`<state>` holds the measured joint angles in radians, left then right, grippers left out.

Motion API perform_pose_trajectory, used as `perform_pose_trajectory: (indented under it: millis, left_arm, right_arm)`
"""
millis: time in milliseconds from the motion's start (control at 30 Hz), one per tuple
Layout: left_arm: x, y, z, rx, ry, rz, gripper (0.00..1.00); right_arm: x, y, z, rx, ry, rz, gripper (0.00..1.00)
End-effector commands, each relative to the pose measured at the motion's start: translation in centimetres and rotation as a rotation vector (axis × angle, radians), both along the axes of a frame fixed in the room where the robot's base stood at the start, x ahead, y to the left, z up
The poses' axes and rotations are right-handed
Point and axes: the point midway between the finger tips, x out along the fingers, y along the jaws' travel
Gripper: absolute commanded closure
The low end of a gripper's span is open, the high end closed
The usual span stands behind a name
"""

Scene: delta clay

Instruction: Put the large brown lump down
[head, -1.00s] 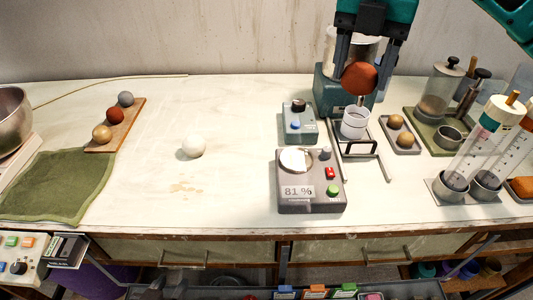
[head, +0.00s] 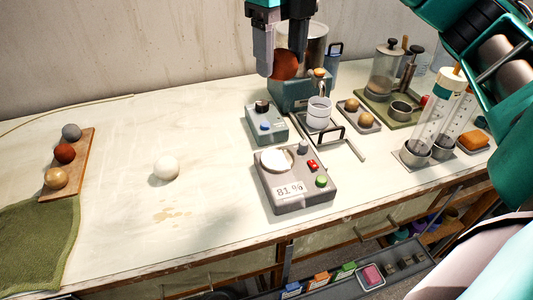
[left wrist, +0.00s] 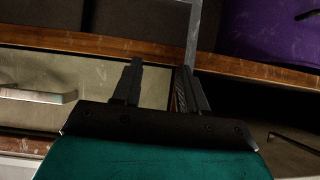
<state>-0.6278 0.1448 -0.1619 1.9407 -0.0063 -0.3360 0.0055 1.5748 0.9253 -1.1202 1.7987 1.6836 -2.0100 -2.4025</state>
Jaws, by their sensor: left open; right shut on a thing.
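The large brown lump (head: 285,66) is a round reddish-brown ball, seen in the head view. My right gripper (head: 281,60) is shut on it and holds it in front of the teal machine at the back of the bench, above and left of a white cup (head: 318,110). The gripper's fingers hide part of the lump. My left gripper (left wrist: 162,72) is open and empty in the left wrist view, facing the bench's front with its drawer handle (left wrist: 38,95). It does not show in the head view.
A wooden board (head: 78,150) holds three balls beside a green cloth (head: 40,235). Cylinders and a tray (head: 359,117) stand right.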

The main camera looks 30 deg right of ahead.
Motion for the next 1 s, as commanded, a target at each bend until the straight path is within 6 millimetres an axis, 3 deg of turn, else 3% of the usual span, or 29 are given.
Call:
perform_pose_trajectory:
  millis: [33, 200, 400, 700, 1000]
  left_arm:
    - [0.0, 0.0, -1.1, 0.0, 0.0, 0.0, 0.57]
    - [0.0, -0.1, -3.4, -0.001, -0.001, -0.001, 0.57]
    - [0.0, -0.1, -4.4, 0.0, 0.002, -0.001, 0.57]
    - [0.1, -0.1, -4.8, -0.002, -0.002, -0.001, 0.57]
    - [0.3, -0.4, -5.4, -0.007, 0.001, -0.003, 0.57]
  right_arm:
    - [-0.1, 0.0, -1.8, 0.0, 0.005, 0.002, 0.81]
    - [-0.1, 0.0, -6.5, 0.001, 0.006, 0.001, 0.81]
    - [-0.1, -0.1, -10.9, -0.003, 0.004, -0.002, 0.81]
    - [0.0, 0.0, -14.0, -0.001, 0.0, -0.002, 0.81]
    - [-0.1, 0.0, -18.7, 0.0, 0.001, -0.001, 0.81]
